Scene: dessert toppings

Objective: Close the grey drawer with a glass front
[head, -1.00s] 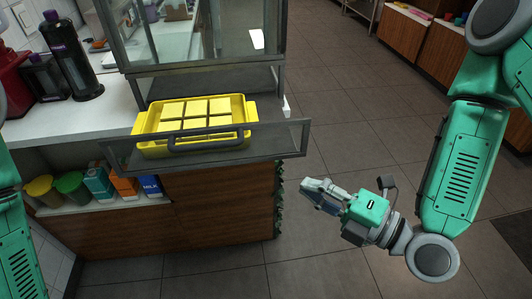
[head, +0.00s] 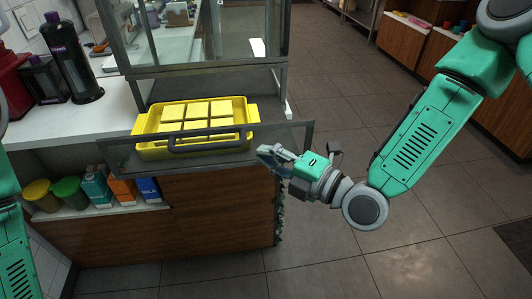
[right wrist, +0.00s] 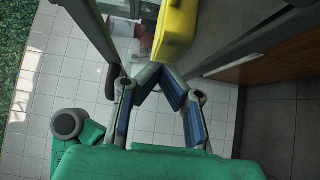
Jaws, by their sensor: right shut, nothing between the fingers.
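The grey drawer (head: 290,136) with a glass front is pulled out of the display case. Its dark bar handle (head: 212,148) runs across the front. A yellow tray (head: 142,128) with several yellow blocks sits in the drawer, and the tray also shows in the right wrist view (right wrist: 175,28). My right gripper (head: 268,152) is shut and empty, near the right end of the drawer front. I cannot tell whether it touches the glass. In the right wrist view its fingertips (right wrist: 160,72) meet. My left gripper is out of view; only part of that arm shows at the left edge.
The glass case (head: 205,73) stands above the drawer. Dark bottles (head: 70,62) stand on the white counter at left. Cartons (head: 123,189) and lidded tubs sit on the shelf below. The tiled floor right of the wooden cabinet (head: 215,215) is clear.

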